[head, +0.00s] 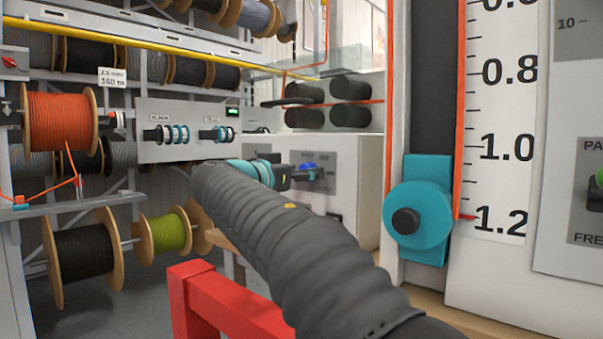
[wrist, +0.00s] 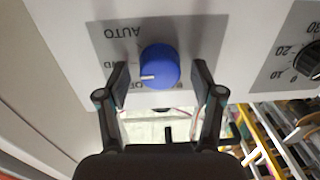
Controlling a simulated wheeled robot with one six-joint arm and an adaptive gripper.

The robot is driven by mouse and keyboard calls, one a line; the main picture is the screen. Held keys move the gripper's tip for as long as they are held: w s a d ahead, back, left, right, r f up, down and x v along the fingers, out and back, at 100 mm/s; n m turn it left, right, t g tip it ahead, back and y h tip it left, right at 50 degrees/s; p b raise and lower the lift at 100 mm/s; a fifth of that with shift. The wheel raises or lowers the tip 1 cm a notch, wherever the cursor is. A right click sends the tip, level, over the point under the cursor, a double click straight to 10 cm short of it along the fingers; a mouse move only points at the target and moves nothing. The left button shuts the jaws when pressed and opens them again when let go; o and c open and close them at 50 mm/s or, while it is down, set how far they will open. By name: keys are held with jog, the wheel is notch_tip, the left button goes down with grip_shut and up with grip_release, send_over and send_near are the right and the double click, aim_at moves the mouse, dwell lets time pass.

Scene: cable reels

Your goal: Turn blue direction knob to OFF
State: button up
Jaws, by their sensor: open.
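The blue knob (wrist: 160,66) sits on a grey label plate (wrist: 105,35) on a white machine face. In the wrist view its white pointer mark points left, slightly down. My gripper (wrist: 163,77) is open, one finger on each side of the knob, with visible gaps on both sides. In the head view my gripper (head: 287,174) reaches the machine front, and the blue knob (head: 309,174) shows only partly beside it.
A black numbered dial (wrist: 308,72) sits to the right in the wrist view. In the head view, cable reels (head: 62,122) fill racks at left, a red frame (head: 215,300) stands low in front, and a teal slider (head: 418,210) with a scale is at right.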

jog(key=c, duration=1.1)
jog(key=shift+c, duration=0.2)
jog(key=shift+n, duration=0.4)
jog(key=shift+n+p, duration=1.1)
jog(key=shift+n, duration=2.8)
jog(key=o, duration=1.1)
jog(key=shift+o, duration=0.2)
